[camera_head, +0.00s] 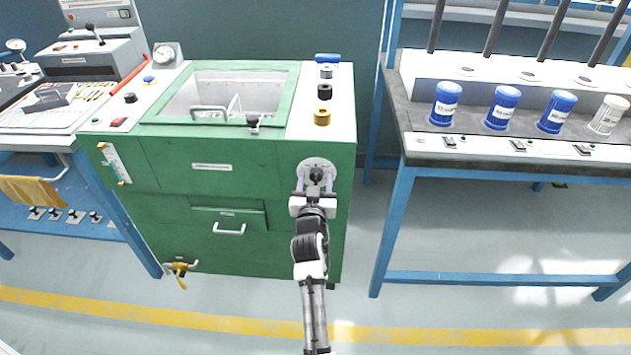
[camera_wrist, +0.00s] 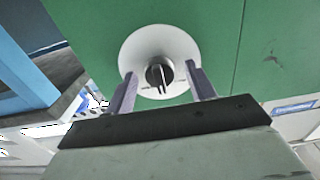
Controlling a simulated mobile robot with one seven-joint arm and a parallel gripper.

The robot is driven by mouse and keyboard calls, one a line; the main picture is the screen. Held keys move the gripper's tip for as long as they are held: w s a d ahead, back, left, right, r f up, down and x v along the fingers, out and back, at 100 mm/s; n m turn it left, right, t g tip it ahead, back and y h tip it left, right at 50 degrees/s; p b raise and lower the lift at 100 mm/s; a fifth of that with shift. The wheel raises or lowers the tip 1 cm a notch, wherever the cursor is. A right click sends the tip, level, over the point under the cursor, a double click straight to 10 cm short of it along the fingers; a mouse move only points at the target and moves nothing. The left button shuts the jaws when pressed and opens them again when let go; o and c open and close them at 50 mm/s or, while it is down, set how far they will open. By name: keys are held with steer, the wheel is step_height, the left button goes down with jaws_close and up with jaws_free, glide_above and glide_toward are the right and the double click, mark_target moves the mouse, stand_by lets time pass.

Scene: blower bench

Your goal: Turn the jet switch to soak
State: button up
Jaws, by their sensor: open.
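The jet switch is a dark knob (camera_head: 317,174) at the centre of a round pale dial plate (camera_head: 309,163) on the front of the green cabinet, at its upper right. In the wrist view the knob (camera_wrist: 160,76) shows a light pointer line, on the white disc (camera_wrist: 140,45). The lettering on the plate is too small to read. My gripper (camera_head: 315,186) is in front of the dial. In the wrist view the open fingers (camera_wrist: 160,85) stand on either side of the knob, with gaps between. I cannot tell how far the fingertips are from the plate.
The green cabinet (camera_head: 170,228) has an open basin on top and a drawer handle (camera_head: 229,230) below. A yellow valve (camera_head: 180,269) sticks out low at its left. A blue-framed bench (camera_head: 470,168) with several canisters stands to the right. The floor in front is clear.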

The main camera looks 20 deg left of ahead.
steer(key=c, duration=1)
steer(key=shift+o, duration=0.2)
steer(key=shift+n, duration=0.4)
steer(key=n+p, duration=0.2)
steer(key=n, duration=0.1)
steer(key=shift+d+r+n, duration=0.1)
steer(key=shift+n, duration=0.2)
steer(key=shift+n+p, duration=0.95)
steer(key=shift+n, duration=1.35)
